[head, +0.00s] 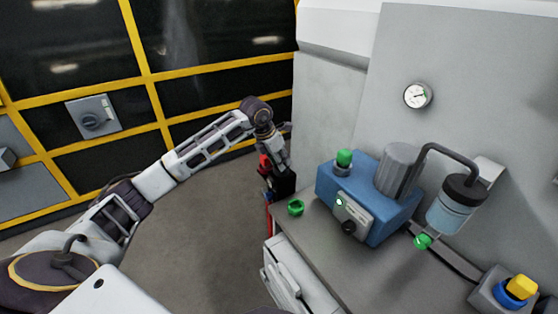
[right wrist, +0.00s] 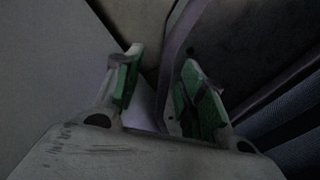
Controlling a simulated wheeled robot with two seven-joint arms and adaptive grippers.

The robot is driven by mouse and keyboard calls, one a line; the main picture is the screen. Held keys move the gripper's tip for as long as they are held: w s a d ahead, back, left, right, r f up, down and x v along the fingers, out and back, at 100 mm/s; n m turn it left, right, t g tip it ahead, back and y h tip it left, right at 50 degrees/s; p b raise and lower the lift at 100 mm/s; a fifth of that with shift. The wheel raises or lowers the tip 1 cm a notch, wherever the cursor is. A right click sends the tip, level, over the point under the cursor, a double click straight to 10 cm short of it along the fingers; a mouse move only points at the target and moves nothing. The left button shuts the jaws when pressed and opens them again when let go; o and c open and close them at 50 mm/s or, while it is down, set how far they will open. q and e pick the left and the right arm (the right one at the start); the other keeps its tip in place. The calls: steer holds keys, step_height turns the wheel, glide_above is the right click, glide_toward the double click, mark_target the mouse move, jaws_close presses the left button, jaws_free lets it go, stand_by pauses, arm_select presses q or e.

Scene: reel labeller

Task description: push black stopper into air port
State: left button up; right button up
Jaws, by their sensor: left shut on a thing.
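My left gripper (head: 281,158) is at the far left end of the grey bench, pointing down. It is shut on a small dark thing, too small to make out. A black block (head: 284,184) with red parts beside it is just below the fingers; I cannot tell whether they touch. A black round piece (head: 348,228) sits low on the pale front plate of the blue unit (head: 372,197); I cannot tell whether it is the stopper or a knob. The air port cannot be made out. My right gripper (right wrist: 165,92), with green finger pads, is open and empty in the right wrist view.
A green ring-like part (head: 296,208) lies near the bench's left edge. The blue unit carries a green cap (head: 344,157) and a grey cylinder (head: 396,168). The front bench top is clear.

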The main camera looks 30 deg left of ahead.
steer(key=shift+a, duration=0.2)
steer(key=shift+a, duration=0.35)
arm_select(q)
steer(key=shift+f, duration=0.25)
arm_select(e)
steer(key=shift+a+f, duration=0.2)
steer(key=shift+a, duration=0.05)
arm_select(q)
steer(key=shift+a+r, duration=0.15)
arm_select(e)
steer(key=shift+d+r, duration=0.1)
steer(key=shift+d, duration=0.2)
arm_select(q)
steer(key=shift+w, duration=0.1)
steer(key=shift+r, duration=0.1)
arm_select(e)
steer(key=shift+d, duration=0.6)
steer(key=shift+a, duration=0.1)
